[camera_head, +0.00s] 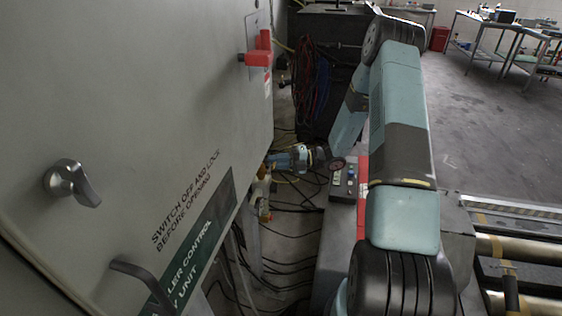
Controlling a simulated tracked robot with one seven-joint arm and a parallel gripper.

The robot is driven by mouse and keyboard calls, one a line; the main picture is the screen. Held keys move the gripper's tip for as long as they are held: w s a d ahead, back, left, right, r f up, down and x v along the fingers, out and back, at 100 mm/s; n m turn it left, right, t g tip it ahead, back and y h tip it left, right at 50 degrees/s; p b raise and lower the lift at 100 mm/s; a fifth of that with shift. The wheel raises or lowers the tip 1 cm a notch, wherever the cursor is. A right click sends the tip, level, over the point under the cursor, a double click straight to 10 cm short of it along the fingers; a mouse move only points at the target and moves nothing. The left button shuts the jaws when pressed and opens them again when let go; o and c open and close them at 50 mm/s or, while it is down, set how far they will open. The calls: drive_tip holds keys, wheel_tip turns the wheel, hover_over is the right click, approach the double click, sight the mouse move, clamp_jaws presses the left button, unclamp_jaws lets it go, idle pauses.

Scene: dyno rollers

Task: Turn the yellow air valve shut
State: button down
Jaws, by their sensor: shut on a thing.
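The yellow air valve (262,188) is small in the picture, just past the right edge of the grey cabinet. Only part of its yellow body shows; its handle and angle are hard to make out. My gripper (270,163) reaches in from the right at the top of the valve, beside the cabinet edge. Its jaws are shut on the valve, but the fingertips are small and partly hidden, so the exact hold is unclear.
The grey control cabinet (120,110) fills the left, with a red switch handle (259,58) above the valve. Cables hang and lie on the floor behind. A button box (343,182) and metal rollers (520,248) are to the right. Open floor lies beyond.

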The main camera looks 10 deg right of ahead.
drive_tip(key=shift+s+a+g, duration=0.5)
drive_tip(key=shift+s+a, duration=0.1)
drive_tip(key=shift+a, duration=0.05)
drive_tip(key=c, duration=1.1)
unclamp_jaws()
drive_tip(key=shift+c, duration=0.2)
drive_tip(key=shift+o, duration=0.6)
drive_tip(key=shift+s+a, duration=0.1)
drive_tip(key=shift+s+a+r, duration=0.25)
drive_tip(key=shift+r, duration=0.05)
drive_tip(key=shift+w+d+f, duration=0.3)
drive_tip(key=shift+w+d, duration=0.15)
drive_tip(key=shift+d, duration=0.2)
drive_tip(key=s+d, duration=0.1)
drive_tip(key=d, duration=1.2)
drive_tip(key=shift+s+d, duration=0.15)
drive_tip(key=shift+s, duration=0.1)
drive_tip(key=shift+r, duration=0.15)
